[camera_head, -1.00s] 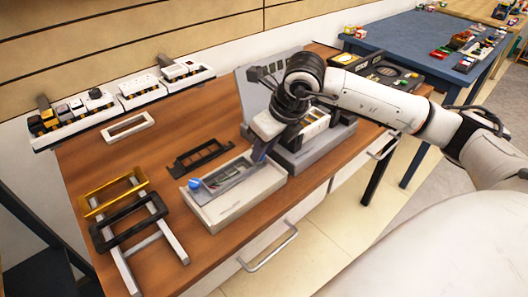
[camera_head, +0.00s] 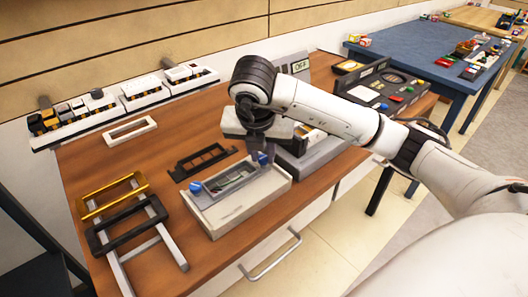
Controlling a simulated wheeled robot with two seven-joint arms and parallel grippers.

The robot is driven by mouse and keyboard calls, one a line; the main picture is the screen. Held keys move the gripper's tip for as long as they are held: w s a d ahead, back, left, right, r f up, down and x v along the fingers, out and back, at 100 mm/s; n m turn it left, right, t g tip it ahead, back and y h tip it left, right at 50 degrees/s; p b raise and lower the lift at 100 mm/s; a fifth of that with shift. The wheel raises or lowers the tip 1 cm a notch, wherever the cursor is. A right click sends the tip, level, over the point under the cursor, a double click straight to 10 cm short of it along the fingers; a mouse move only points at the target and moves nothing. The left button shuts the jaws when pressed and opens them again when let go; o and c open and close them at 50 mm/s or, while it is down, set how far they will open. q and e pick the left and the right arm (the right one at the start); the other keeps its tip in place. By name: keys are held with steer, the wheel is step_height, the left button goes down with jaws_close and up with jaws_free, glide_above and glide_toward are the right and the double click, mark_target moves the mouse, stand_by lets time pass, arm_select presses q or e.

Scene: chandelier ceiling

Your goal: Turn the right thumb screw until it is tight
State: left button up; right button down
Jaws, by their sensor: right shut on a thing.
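A light grey box-like fixture (camera_head: 237,213) lies on the wooden table with a dark rectangular frame (camera_head: 222,184) on its top. The left thumb screw (camera_head: 196,187) is a blue knob at the left end of the frame. The right thumb screw (camera_head: 262,159) is a blue knob at the right end, partly hidden between my fingers. My right gripper (camera_head: 262,157) points down over that end and is shut on the right thumb screw. How tight the screw is cannot be seen. My left gripper is not in view.
A black frame (camera_head: 180,174) lies behind the fixture. A rack with a yellow and a black frame (camera_head: 125,225) stands at the left. A grey device (camera_head: 318,150) stands close to the right of the fixture, partly behind my arm. White trays (camera_head: 85,120) line the wall.

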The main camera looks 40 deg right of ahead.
steer(key=m+p, duration=0.2)
steer(key=m, duration=0.1)
steer(key=shift+w+a+r+g+h, duration=0.1)
steer(key=shift+w+r+g+h, duration=0.05)
steer(key=shift+r+g+h, duration=0.25)
steer(key=m+g+p, duration=0.1)
steer(key=m+p, duration=0.1)
steer(key=p, duration=0.1)
steer(key=shift+w+a+m, duration=0.1)
steer(key=shift+w+m, duration=0.05)
steer(key=shift+m, duration=0.25)
steer(key=m+p, duration=0.1)
steer(key=m+g+p, duration=0.1)
steer(key=m, duration=0.1)
steer(key=m+p, duration=0.1)
steer(key=shift+w+f+g+h, duration=0.2)
steer(key=shift+f+g+h, duration=0.1)
steer(key=shift+g, duration=0.1)
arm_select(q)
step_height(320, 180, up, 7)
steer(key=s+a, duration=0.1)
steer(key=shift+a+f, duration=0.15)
arm_select(e)
steer(key=shift+m, duration=0.7)
arm_select(q)
steer(key=shift+p, duration=0.3)
arm_select(e)
steer(key=c, duration=1.6)
jaws_free()
steer(key=shift+f, duration=0.1)
